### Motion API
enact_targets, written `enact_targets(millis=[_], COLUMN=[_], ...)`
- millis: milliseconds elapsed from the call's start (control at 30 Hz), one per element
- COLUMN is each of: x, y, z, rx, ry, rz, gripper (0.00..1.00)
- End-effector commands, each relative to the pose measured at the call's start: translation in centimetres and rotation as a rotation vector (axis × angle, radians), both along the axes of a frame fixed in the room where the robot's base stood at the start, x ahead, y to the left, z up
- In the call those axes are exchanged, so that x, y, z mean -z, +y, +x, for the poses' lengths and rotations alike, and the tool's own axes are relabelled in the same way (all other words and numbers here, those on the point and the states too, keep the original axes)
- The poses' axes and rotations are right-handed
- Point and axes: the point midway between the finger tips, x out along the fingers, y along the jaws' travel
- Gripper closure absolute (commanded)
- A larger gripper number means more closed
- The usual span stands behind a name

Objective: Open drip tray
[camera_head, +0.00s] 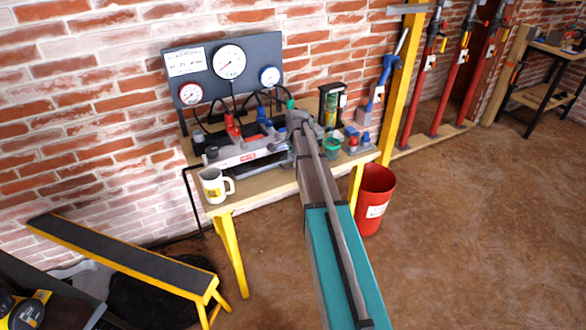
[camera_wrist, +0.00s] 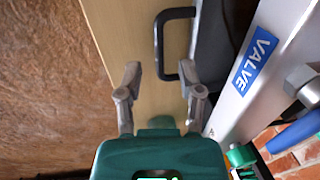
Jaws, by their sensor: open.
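The drip tray (camera_wrist: 212,55) shows in the wrist view as a dark grey edge under the light grey valve unit. Its black U-shaped handle (camera_wrist: 160,42) stands out from this edge over the wooden bench top. My gripper (camera_wrist: 160,78) is open and empty. The near end of the handle lies between the fingertips in the picture; I cannot tell whether they touch it. In the head view, the light grey valve unit (camera_head: 240,157) stands on the bench, and my arm hides its right part. My gripper (camera_head: 299,122) is partly hidden there.
A white mug (camera_head: 213,186) stands at the bench's (camera_head: 262,190) left front corner. A board with several gauges (camera_head: 229,62) stands behind the unit. A green cup (camera_head: 332,147) is right of my arm. A red bucket (camera_head: 373,200) is on the floor. Open floor lies to the right.

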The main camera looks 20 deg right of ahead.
Motion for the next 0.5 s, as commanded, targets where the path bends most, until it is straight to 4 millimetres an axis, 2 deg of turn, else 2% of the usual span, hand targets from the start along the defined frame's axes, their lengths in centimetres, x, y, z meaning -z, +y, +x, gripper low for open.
enact_targets(millis=[33, 200, 500], x=[0.8, 1.8, 2.6], y=[0.0, 0.0, 0.0], z=[0.1, 0.3, 0.5], rx=[0.000, 0.000, 0.000], ry=[0.000, 0.000, 0.000], rz=[0.000, 0.000, 0.000], gripper=[0.52, 0.52, 0.52])
